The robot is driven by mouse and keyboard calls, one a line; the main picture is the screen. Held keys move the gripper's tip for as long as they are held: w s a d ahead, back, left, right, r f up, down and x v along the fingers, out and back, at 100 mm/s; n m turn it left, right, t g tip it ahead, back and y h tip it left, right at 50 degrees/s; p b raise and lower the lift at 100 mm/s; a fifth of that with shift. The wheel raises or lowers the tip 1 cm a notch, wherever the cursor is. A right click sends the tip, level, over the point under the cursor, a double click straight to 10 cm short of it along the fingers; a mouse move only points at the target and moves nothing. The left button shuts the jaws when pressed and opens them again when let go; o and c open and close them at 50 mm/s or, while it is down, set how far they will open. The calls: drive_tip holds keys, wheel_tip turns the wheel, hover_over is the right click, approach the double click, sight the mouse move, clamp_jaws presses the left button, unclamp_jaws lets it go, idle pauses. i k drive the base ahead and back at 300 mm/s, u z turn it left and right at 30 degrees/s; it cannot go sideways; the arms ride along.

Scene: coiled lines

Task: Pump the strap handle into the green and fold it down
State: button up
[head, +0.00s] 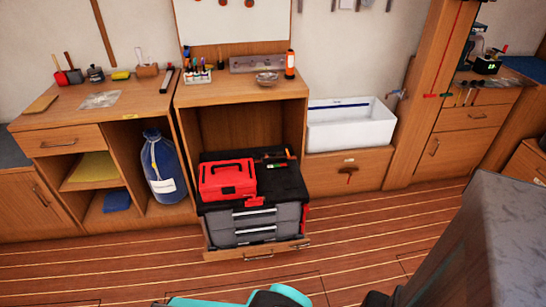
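A grey tool chest (238,222) with a black top stands in the open bay of a wooden cabinet, on a pulled-out base. A red toolbox (227,180) lies on its top. Behind and right of the toolbox is a small item with green and orange parts (278,157); I cannot tell whether it is the strap handle. Red parts (305,214) show at the chest's right side, too small to make out. No strap or green gauge zone can be made out clearly. Teal and dark parts of my own arm show at the bottom edge; my gripper is not in view.
A blue sack (163,166) stands in the bay left of the chest. A white basin (350,124) sits to the right above a drawer (346,174). A grey-topped counter (505,235) blocks the lower right. The plank floor (130,270) in front is clear.

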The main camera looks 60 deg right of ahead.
sight(280, 155)
drive_tip(key=u, duration=0.4)
drive_tip(key=k, duration=1.85)
drive_tip(key=z, duration=0.95)
drive_tip(key=i, duration=1)
drive_tip(key=u, duration=0.1)
